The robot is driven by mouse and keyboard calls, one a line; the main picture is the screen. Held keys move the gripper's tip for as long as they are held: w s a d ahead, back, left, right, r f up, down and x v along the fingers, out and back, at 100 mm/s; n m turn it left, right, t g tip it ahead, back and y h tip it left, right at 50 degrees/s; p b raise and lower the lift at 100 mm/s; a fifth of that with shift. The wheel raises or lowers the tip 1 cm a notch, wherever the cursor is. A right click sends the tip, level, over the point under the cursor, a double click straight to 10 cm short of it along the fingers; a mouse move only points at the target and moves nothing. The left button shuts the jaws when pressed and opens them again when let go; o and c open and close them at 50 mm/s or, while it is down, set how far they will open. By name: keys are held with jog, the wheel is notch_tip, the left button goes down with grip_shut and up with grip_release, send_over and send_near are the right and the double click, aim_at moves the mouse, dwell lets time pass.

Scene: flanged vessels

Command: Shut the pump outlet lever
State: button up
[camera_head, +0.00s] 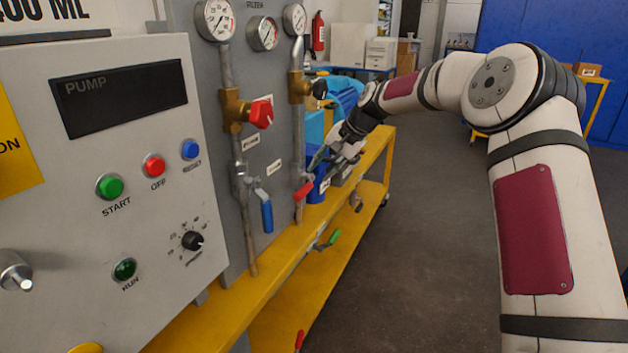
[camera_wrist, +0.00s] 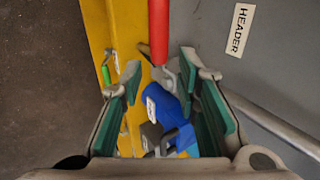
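A red lever (camera_head: 303,191) sits low on the right-hand pipe of the grey panel and slants down. In the wrist view the red lever (camera_wrist: 158,32) comes from the top edge and ends between my fingertips. My gripper (camera_head: 322,160) is close to that lever, on its right in the head view. In the wrist view my gripper (camera_wrist: 161,75) is open, with its green pads apart on either side of the lever's pivot end; contact cannot be told. A blue lever (camera_head: 266,214) hangs down on the left pipe. No label naming the pump outlet is legible.
The pump control box (camera_head: 110,185) stands at the left, gauges and red valve knob (camera_head: 261,114) behind it. A yellow bench (camera_head: 215,328) runs below the panel, with a green lever (camera_head: 333,238) at its side. A blue container (camera_head: 317,180) stands near my gripper. Open floor lies right.

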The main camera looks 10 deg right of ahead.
jog(key=shift+v, duration=1.4)
